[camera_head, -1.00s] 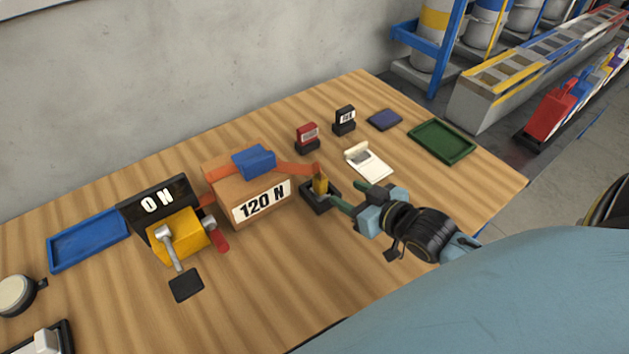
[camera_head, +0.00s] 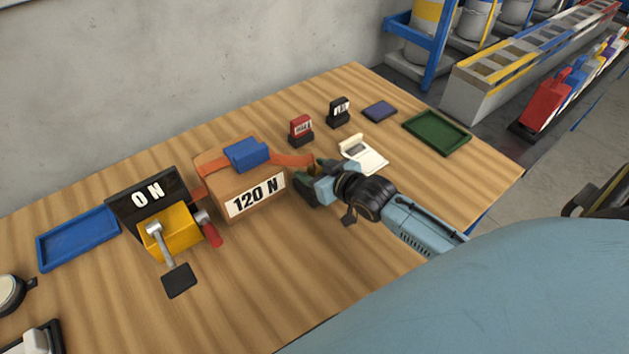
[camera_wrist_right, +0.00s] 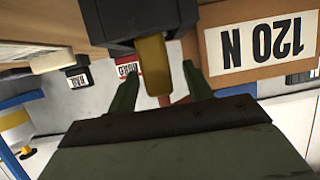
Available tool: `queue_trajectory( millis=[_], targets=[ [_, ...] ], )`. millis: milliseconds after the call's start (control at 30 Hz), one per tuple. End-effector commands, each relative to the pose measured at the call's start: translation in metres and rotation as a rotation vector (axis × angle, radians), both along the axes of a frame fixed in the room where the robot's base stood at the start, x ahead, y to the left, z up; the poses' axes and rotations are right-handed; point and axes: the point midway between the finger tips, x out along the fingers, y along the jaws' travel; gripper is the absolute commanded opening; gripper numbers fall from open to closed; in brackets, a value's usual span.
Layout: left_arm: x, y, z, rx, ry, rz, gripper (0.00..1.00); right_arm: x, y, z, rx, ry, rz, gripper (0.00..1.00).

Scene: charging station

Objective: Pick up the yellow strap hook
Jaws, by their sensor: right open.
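The yellow strap hook (camera_wrist_right: 153,65) shows in the right wrist view, upright against a black holder (camera_wrist_right: 138,22). My right gripper (camera_wrist_right: 162,84) is open, with one green finger on each side of the hook; contact cannot be told. In the head view my right gripper (camera_head: 312,171) is at the end of the orange strap (camera_head: 291,160) and hides most of the hook and holder. The strap runs over a brown box (camera_head: 215,175) marked 120 N, under a blue block (camera_head: 246,154). My left gripper is not in view.
A yellow ratchet unit (camera_head: 172,230) with levers stands left of the box by a black ON sign (camera_head: 148,194).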

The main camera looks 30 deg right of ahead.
Motion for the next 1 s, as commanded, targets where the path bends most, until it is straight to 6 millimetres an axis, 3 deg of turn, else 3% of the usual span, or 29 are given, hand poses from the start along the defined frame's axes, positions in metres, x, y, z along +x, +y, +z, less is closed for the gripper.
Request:
queue_trajectory(
  millis=[200, 600, 833, 1000],
  targets=[
    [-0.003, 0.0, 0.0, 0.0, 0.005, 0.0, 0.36, 0.001, 0.0, 0.0, 0.0, 0.0, 0.0, 0.51],
    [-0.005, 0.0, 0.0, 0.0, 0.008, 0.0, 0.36, 0.001, 0.0, 0.0, 0.0, -0.001, 0.0, 0.0],
    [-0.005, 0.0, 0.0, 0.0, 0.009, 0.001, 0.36, 0.001, 0.0, 0.003, 0.0, -0.002, 0.0, 0.0],
    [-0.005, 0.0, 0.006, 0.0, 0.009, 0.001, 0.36, 0.001, 0.0, 0.025, 0.0, -0.005, 0.001, 0.0]
  ],
)
